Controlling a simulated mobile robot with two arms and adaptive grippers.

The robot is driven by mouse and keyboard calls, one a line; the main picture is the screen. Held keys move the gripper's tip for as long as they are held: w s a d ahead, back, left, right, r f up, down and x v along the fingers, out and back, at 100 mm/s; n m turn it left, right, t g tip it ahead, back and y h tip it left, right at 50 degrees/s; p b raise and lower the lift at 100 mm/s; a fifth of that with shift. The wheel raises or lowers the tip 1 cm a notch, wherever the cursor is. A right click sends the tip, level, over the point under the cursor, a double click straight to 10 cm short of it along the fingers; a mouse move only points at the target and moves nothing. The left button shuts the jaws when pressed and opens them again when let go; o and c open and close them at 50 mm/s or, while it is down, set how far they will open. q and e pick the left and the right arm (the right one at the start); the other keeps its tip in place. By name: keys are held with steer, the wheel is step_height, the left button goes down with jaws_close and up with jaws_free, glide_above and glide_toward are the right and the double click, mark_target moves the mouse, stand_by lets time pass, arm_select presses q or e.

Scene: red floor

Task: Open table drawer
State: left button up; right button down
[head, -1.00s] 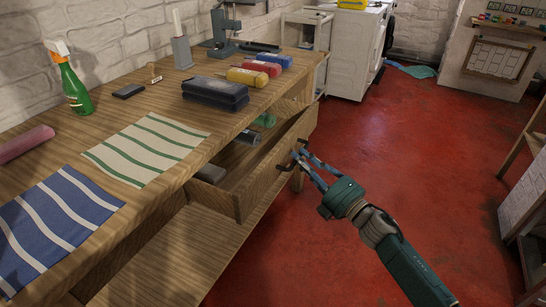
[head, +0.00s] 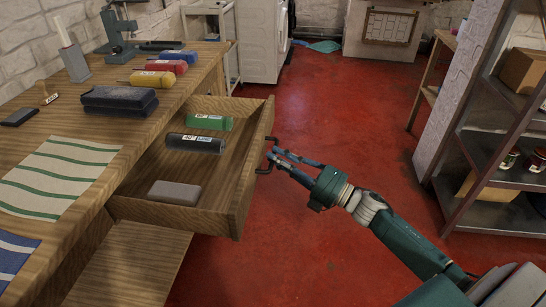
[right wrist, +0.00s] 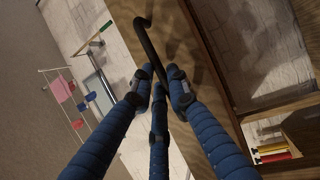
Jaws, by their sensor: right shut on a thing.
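The table drawer (head: 239,196) stands pulled well out from under the wooden table (head: 80,200). Inside it lie a green item (head: 209,122), a dark cylinder (head: 196,143) and a grey block (head: 174,193). A dark bar handle (head: 268,160) sits on the drawer's front face. My right gripper (head: 273,154) is shut on this handle, reaching in from the right. In the right wrist view, its blue fingers (right wrist: 163,78) close around the dark handle (right wrist: 150,45) in front of the wooden drawer front. My left gripper is not in view.
A metal shelf (head: 500,150) with boxes stands on the right. Red floor (head: 330,110) is clear between the drawer and the shelf.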

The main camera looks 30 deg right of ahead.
steer(key=shift+f, duration=0.1)
steer(key=c, duration=1.7)
jaws_free()
steer(key=shift+o, duration=0.2)
steer(key=v, duration=1.2)
